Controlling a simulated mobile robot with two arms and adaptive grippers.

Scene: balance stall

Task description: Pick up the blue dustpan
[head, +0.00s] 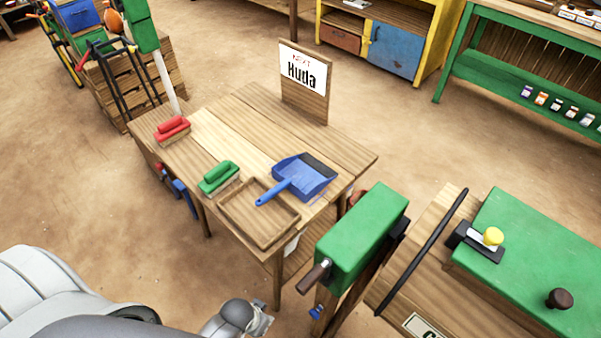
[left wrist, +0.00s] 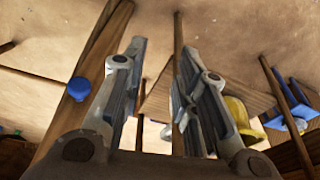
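The blue dustpan (head: 306,176) lies on the wooden table (head: 262,117) near its right side, its handle pointing to the lower left. The handle's end reaches to the edge of a shallow wooden tray (head: 245,225). My left gripper (head: 260,324) is low at the bottom of the head view, in front of the table and well apart from the dustpan. In the left wrist view its two fingers (left wrist: 157,58) are spread with nothing between them. I cannot make out the dustpan for sure in that view. My right gripper is not in view.
A green brush (head: 218,177) and a red brush (head: 172,129) are on the table's left side. A green box on a stand (head: 360,235) is close at the table's right front. The tray is empty.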

